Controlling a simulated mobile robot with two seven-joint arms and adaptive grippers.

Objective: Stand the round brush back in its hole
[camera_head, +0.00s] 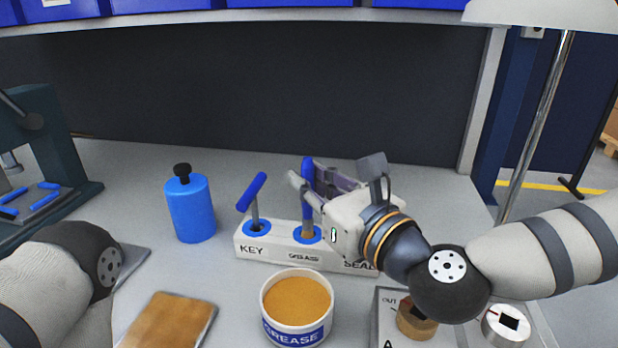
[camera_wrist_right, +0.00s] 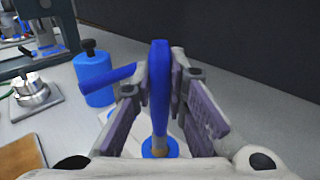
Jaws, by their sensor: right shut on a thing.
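The round brush (camera_head: 308,228) has a blue handle and a tan lower part. It stands about upright over the middle blue-ringed hole (camera_head: 298,238) of the white holder block (camera_head: 285,256). Its lower end meets the ring in the picture; how deep it sits I cannot tell. My right gripper (camera_head: 308,183) comes in from the right and is shut on the brush's handle. In the right wrist view the blue handle (camera_wrist_right: 159,95) stands between the fingers, with the tan part and blue ring below. My left arm shows at lower left; its gripper is out of view.
A blue-handled key tool (camera_head: 252,192) stands in the left hole, close to my right gripper. The SEAL end of the block is partly hidden by my right arm. A blue bottle (camera_head: 190,208), a grease tub (camera_head: 297,308) and a brown pad (camera_head: 168,322) stand nearby.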

